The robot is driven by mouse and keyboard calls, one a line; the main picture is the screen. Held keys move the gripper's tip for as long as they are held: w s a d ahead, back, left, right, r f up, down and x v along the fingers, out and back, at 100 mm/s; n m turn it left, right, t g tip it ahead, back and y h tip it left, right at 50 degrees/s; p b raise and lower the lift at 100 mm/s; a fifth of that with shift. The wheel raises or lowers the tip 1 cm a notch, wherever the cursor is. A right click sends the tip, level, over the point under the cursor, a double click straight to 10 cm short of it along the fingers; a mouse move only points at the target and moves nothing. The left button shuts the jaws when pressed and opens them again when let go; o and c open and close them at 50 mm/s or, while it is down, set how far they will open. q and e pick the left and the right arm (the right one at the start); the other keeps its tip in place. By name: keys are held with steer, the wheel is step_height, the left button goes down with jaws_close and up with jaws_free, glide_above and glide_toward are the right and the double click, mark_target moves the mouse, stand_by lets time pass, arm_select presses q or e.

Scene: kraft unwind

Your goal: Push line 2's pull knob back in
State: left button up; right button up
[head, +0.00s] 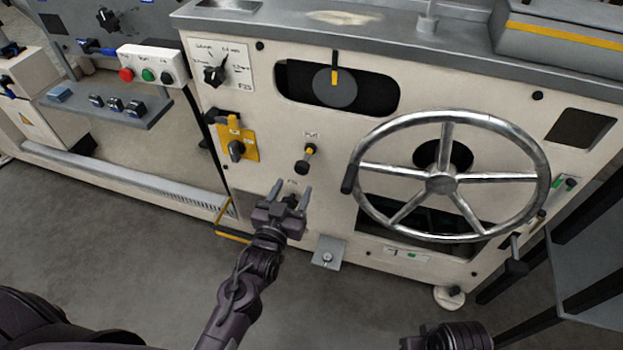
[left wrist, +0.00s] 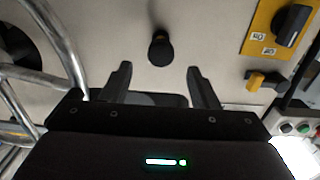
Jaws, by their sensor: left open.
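A dark knob, most likely the same one, shows in the left wrist view (left wrist: 160,47), centred ahead of the open fingers. My left gripper (head: 291,192) is open and empty, below the knob in the head view; the knob is beyond the fingertips, apart from them. Another dark part beneath a second label is mostly hidden behind the gripper. I cannot read which knob is line 2's. My right gripper is not in view; only a dark part of my right arm shows.
A large metal handwheel (head: 440,183) stands out right of the knob. A yellow switch plate (head: 250,142) is to the left, with a button box (head: 152,66) farther left. A yellow bracket (head: 234,237) and a grey plate (head: 328,251) sit low.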

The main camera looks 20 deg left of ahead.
mark_target(301, 170)
arm_select(q)
steer(key=w, duration=0.4)
steer(key=w+b, duration=0.1)
steer(key=w, duration=0.3)
steer(key=shift+d+r, duration=0.1)
steer(key=shift+r, duration=0.1)
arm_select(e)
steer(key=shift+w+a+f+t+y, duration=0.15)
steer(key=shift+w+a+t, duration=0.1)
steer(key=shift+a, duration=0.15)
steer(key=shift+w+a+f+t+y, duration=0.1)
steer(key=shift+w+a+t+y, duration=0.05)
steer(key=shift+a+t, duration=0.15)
arm_select(q)
steer(key=shift+s, duration=0.1)
jaws_close()
steer(key=w, duration=0.3)
steer(key=shift+w+r+b, duration=0.15)
steer(key=shift+r+b, duration=0.05)
steer(key=shift+b, duration=0.1)
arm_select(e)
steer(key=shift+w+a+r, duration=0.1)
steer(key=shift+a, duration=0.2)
